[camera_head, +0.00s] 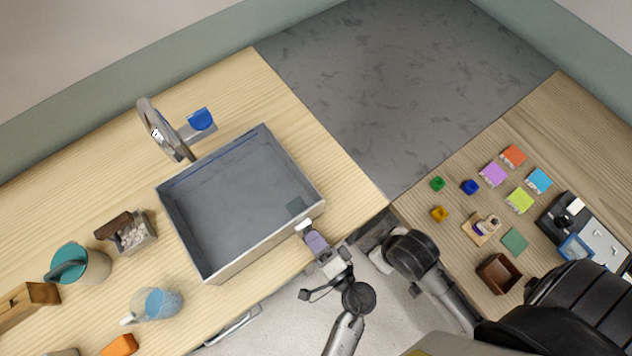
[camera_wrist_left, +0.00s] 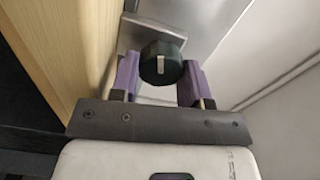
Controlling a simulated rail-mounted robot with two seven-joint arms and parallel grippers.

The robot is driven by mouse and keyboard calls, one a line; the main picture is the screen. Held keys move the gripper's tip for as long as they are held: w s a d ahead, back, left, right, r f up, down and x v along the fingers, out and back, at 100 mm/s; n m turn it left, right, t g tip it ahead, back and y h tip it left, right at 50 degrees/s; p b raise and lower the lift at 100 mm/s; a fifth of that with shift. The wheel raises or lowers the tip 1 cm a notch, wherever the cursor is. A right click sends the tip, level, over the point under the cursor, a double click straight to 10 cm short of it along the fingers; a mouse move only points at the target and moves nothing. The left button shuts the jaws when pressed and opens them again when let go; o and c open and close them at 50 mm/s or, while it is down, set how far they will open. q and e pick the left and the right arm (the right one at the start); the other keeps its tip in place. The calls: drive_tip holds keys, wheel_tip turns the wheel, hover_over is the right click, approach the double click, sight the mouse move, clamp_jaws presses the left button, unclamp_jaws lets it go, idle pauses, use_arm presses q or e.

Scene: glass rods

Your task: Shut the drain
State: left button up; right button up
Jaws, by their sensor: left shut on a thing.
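The grey sink (camera_head: 230,200) is a rectangular basin set in the wooden counter. A small darker green-grey square patch (camera_head: 297,206) shows inside it at the right corner; I cannot tell whether it is the drain, or whether the drain is open. My left gripper (camera_head: 312,238) is at the sink's front right corner, outside the wall. In the left wrist view, a round black knob (camera_wrist_left: 161,62) with a white mark sits between the purple fingers of my left gripper (camera_wrist_left: 160,80), which are shut on it. My right gripper is not visible.
A faucet (camera_head: 165,130) with a blue-topped handle (camera_head: 200,119) stands behind the sink. A teal-lined pot (camera_head: 80,264), a box of pale pieces (camera_head: 131,236) and a glass pitcher (camera_head: 156,304) stand left. Coloured blocks and cards lie on the right-hand table (camera_head: 570,125).

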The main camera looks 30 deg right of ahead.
use_arm(q)
drive_tip(key=shift+m+p, duration=0.4)
drive_tip(key=shift+m, duration=1.5)
drive_tip(key=shift+f, duration=0.1)
drive_tip(key=o, duration=0.9)
drive_tip(key=shift+f, duration=0.15)
drive_tip(key=shift+a, duration=0.1)
